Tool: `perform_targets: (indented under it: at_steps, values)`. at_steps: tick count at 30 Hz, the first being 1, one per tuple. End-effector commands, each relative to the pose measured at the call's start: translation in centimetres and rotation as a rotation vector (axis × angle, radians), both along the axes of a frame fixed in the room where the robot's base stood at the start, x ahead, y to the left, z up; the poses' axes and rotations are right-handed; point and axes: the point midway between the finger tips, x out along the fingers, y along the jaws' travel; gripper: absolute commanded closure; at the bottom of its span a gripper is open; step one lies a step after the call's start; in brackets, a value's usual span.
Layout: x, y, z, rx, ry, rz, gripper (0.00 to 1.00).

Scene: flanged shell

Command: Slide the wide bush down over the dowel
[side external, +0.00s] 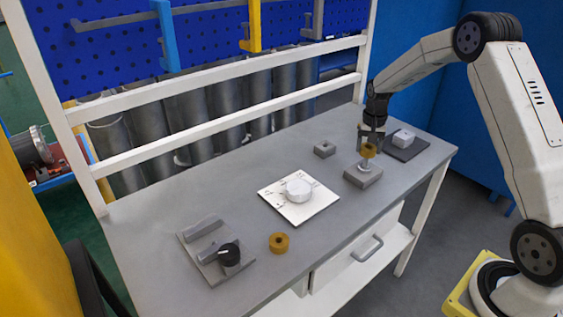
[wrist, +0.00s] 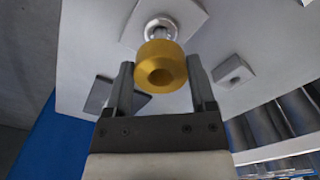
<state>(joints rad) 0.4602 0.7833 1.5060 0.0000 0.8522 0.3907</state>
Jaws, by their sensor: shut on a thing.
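A gold bush (side external: 369,150) with a central bore is held between the fingers of my gripper (side external: 371,134). In the wrist view the bush (wrist: 160,67) sits between both fingertips of the gripper (wrist: 161,80), with its bore facing the camera. A bright silver flanged post (side external: 366,164), apparently the dowel, stands on a grey block (side external: 363,177) directly below the bush. The post's flange (wrist: 161,25) shows beyond the bush in the wrist view. The bush hides the post's top, so I cannot tell whether it is inside the bore.
Another gold bush (side external: 279,243) lies on the bench (side external: 220,180). A small grey holed block (side external: 324,149) is left of the post. A white plate (side external: 275,199) and a black-knobbed fixture (side external: 229,254) are farther left.

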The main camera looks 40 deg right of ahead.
Motion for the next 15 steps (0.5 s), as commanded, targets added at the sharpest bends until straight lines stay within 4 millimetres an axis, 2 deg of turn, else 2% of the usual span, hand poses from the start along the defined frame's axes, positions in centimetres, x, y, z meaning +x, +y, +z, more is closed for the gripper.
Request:
perform_targets:
  at_steps: [15]
  values:
    - [0.05, -0.02, -0.84, -0.001, -0.002, 0.000, 1.00]
